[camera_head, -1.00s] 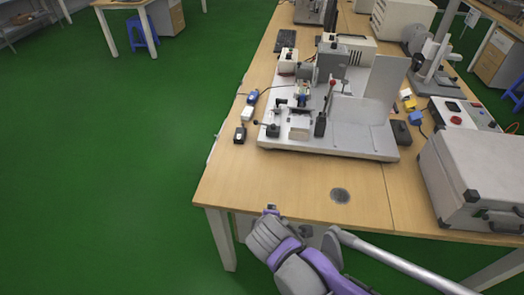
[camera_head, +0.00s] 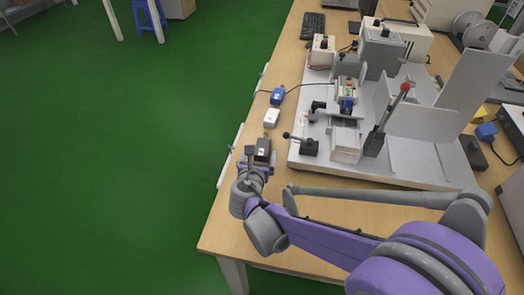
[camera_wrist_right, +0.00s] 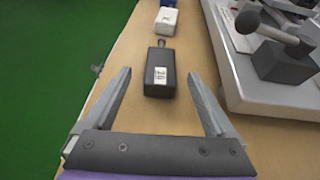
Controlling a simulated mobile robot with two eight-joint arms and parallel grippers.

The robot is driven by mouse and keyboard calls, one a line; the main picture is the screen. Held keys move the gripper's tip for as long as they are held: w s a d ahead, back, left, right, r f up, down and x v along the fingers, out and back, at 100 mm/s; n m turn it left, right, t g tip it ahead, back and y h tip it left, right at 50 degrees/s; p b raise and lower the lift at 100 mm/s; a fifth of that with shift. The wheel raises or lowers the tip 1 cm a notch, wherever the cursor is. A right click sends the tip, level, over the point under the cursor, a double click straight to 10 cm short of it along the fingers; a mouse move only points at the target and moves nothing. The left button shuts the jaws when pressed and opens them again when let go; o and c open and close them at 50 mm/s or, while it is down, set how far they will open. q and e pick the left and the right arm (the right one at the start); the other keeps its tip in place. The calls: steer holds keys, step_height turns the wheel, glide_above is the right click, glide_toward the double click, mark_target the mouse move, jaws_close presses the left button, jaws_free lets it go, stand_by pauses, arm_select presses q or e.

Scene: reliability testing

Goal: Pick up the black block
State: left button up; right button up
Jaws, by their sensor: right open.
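The black block (camera_head: 263,150) lies on the wooden table near its left edge, beside the test machine. In the right wrist view the black block (camera_wrist_right: 160,72) has a white label and a small knob at its far end. My right gripper (camera_head: 259,163) is at the near end of the block. In the right wrist view my right gripper (camera_wrist_right: 159,80) is open, with one finger on each side of the block's near part and gaps between. My left gripper is out of view.
A white block (camera_head: 271,118) and a blue block (camera_head: 278,96) lie beyond the black block in a row. The white machine base (camera_head: 400,165) with levers stands close on the right. The table's left edge is close, with green floor beyond.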

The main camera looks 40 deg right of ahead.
mark_target(262, 148)
steer(key=b+x, duration=0.1)
steer(key=x, duration=0.4)
steer(key=shift+w+d, duration=0.1)
steer(key=shift+d, duration=0.1)
steer(key=shift+r, duration=0.1)
jaws_close()
